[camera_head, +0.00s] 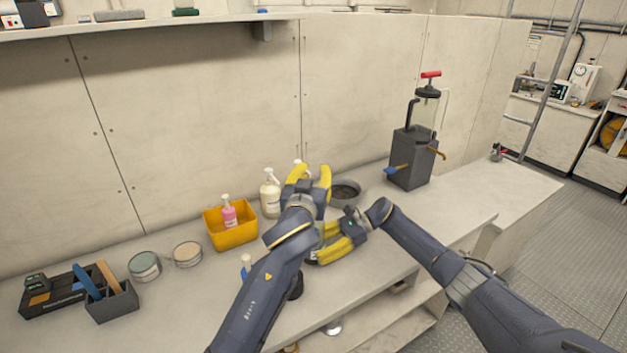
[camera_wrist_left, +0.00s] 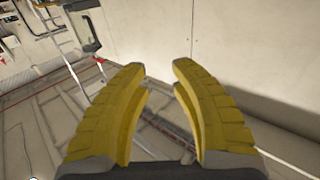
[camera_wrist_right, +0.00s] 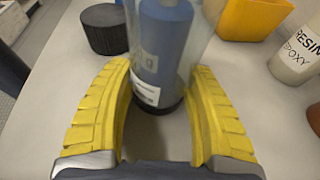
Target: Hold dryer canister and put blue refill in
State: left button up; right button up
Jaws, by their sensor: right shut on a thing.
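My right gripper (camera_head: 322,240) is shut on the clear dryer canister (camera_wrist_right: 197,62), which stands upright between its yellow fingers in the right wrist view (camera_wrist_right: 160,115). The blue refill (camera_wrist_right: 165,45) shows inside the canister's clear wall, above a dark base; its top is cut off by the frame. In the head view my left arm and gripper hide most of the canister. My left gripper (camera_head: 309,180) is raised above the counter, fingers apart and empty; the left wrist view (camera_wrist_left: 160,95) shows only wall and floor between them.
A black round cap (camera_wrist_right: 105,28) sits on the counter beside the canister. A yellow bin (camera_head: 230,234) with a pink bottle, a resin bottle (camera_head: 269,195), a grey bowl (camera_head: 345,192) and a pump unit (camera_head: 412,158) stand behind. Tins (camera_head: 145,265) and a tool holder (camera_head: 112,303) are left.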

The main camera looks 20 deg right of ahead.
pick_arm(q)
jog(key=a+r+y, duration=0.1)
jog(key=a+r, duration=0.4)
jog(key=a, duration=0.2)
jog(key=shift+s+a+r+n+t, duration=0.15)
jog(key=shift+r+n+t, duration=0.15)
jog(key=shift+r+n, duration=0.1)
pick_arm(e)
jog(key=o, duration=1.1)
